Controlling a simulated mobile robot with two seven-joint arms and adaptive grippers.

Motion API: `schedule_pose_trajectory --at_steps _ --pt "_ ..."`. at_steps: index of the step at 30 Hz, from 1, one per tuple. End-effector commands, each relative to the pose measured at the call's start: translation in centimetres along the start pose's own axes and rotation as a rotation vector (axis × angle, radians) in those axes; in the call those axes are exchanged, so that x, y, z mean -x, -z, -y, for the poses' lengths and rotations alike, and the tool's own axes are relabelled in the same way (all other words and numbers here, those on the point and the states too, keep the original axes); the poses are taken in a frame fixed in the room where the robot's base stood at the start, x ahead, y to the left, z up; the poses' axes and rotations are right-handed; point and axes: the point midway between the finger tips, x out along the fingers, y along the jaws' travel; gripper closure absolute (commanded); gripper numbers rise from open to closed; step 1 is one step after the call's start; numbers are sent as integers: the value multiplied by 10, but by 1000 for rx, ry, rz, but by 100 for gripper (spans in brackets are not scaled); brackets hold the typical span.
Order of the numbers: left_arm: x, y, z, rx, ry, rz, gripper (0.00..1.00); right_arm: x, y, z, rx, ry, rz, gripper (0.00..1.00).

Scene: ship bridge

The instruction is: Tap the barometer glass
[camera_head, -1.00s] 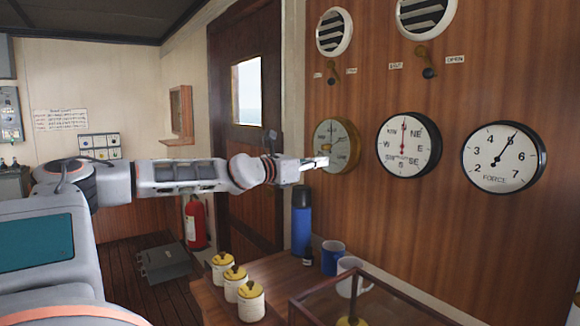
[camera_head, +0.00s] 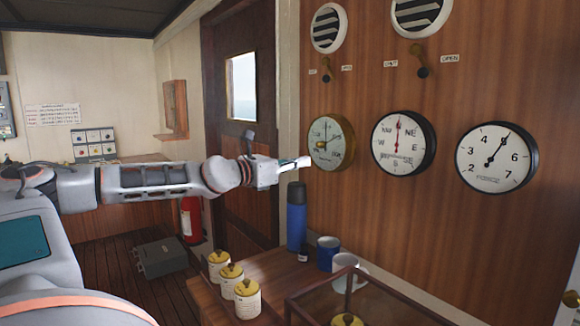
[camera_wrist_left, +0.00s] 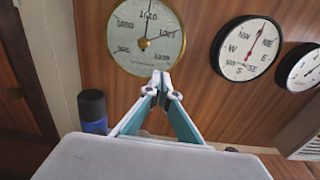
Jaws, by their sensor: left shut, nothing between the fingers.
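The barometer (camera_head: 331,142) is a round brass-rimmed gauge on the wood wall, left of two black-rimmed dials. Its pale face with numbers and a needle fills the top of the left wrist view (camera_wrist_left: 145,30). My left gripper (camera_head: 306,162) is shut and empty, its fingertips just left of the barometer's lower rim in the head view. In the left wrist view the closed fingertips (camera_wrist_left: 161,78) overlap the bottom edge of the rim. I see a small gap in the head view, but cannot tell the exact distance from the glass. My right gripper is not in view.
A wind-direction dial (camera_head: 403,143) and a force dial (camera_head: 497,157) hang to the right. Below are a blue flask (camera_head: 297,222), mugs (camera_head: 328,252), yellow-lidded jars (camera_head: 230,277) and a glass-topped case (camera_head: 375,301). The wall around the barometer is clear.

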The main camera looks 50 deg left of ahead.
Motion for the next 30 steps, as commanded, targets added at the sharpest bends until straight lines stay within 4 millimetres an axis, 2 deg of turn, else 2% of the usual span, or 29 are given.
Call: schedule_pose_trajectory --at_steps 15,30 --pt "32 0 -1 -1 -2 1 100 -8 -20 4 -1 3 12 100" --pt "38 0 -1 2 -2 0 100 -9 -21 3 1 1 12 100"
